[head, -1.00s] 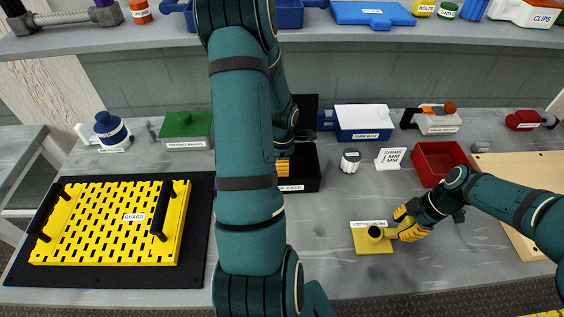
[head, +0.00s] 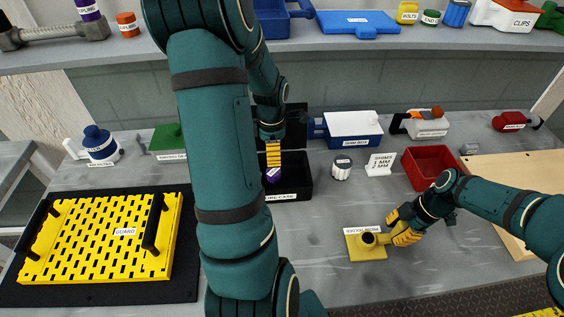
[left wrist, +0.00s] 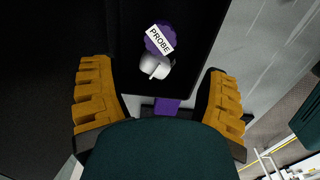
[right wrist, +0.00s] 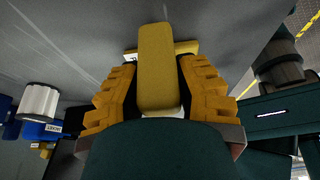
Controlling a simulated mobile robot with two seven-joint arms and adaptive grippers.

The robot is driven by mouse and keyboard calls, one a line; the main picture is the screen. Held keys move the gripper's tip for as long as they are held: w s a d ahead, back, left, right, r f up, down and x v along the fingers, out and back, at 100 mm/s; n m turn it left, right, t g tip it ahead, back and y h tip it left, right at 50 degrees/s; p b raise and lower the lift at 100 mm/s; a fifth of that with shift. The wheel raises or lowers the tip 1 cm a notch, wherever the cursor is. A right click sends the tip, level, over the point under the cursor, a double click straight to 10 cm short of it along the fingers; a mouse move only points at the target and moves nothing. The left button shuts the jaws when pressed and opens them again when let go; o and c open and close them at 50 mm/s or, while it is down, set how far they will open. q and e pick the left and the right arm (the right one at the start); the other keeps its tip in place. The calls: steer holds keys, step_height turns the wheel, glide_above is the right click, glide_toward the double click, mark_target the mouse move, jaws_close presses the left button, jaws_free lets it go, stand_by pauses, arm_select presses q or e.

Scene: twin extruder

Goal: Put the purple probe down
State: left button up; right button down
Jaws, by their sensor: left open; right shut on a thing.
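The purple probe (left wrist: 160,39), with a white PROBE label, lies in the black case in the left wrist view. Its purple body also shows in the head view (head: 272,176), below my left gripper. My left gripper (head: 273,156) is open above the black case (head: 294,177), its fingers apart on both sides of the probe's near end, not closed on it. My right gripper (head: 396,231) is shut on the handle of a yellow tool (head: 367,247), whose flat square base is on the bench. The handle fills the space between the fingers in the right wrist view (right wrist: 158,75).
A yellow guard (head: 100,238) lies on a black mat at left. A red bin (head: 430,166) stands at right. The bench between case and yellow tool is clear.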

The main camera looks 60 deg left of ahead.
arm_select(q)
steer(key=shift+r, duration=1.35)
arm_select(e)
steer(key=shift+f, duration=0.1)
steer(key=c, duration=0.7)
jaws_free()
steer(key=v, duration=1.2)
arm_select(q)
steer(key=shift+s, duration=0.1)
arm_select(e)
steer(key=shift+s, duration=0.15)
